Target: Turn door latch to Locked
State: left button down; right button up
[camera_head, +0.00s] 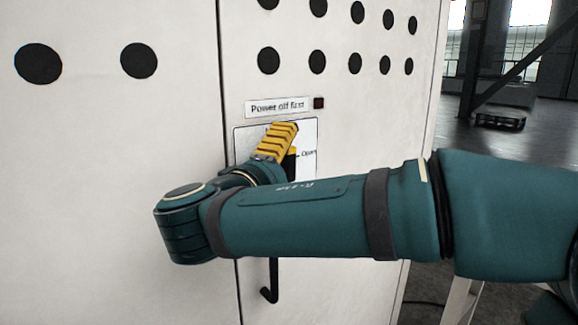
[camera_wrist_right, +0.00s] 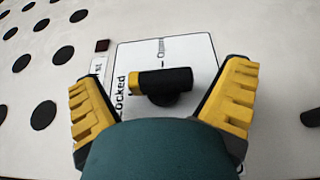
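The door latch (camera_wrist_right: 165,85) is a short black bar with a yellow end, on a white label plate (camera_wrist_right: 190,50). In the right wrist view its yellow end points left, beside the printed word "Locked"; "Open" is printed along the top. In the head view the plate (camera_head: 308,130) is partly covered by my right gripper (camera_head: 276,143), and the latch shows only as a black and yellow bit (camera_head: 291,163). My right gripper (camera_wrist_right: 165,74) is open, one finger off each end of the bar, with visible gaps. My left gripper is not in view.
The plate is on a white cabinet door (camera_head: 340,110) with round black holes. A "Power off first" label (camera_head: 278,107) and a small dark red square (camera_head: 319,103) sit above it. A black hooked rod (camera_head: 271,290) shows below my forearm. Open floor (camera_head: 480,150) lies right of the cabinet.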

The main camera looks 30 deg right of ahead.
jog(key=shift+o, duration=0.3)
jog(key=s, duration=0.6)
jog(key=shift+d, duration=0.25)
dwell(0.5)
dwell(0.5)
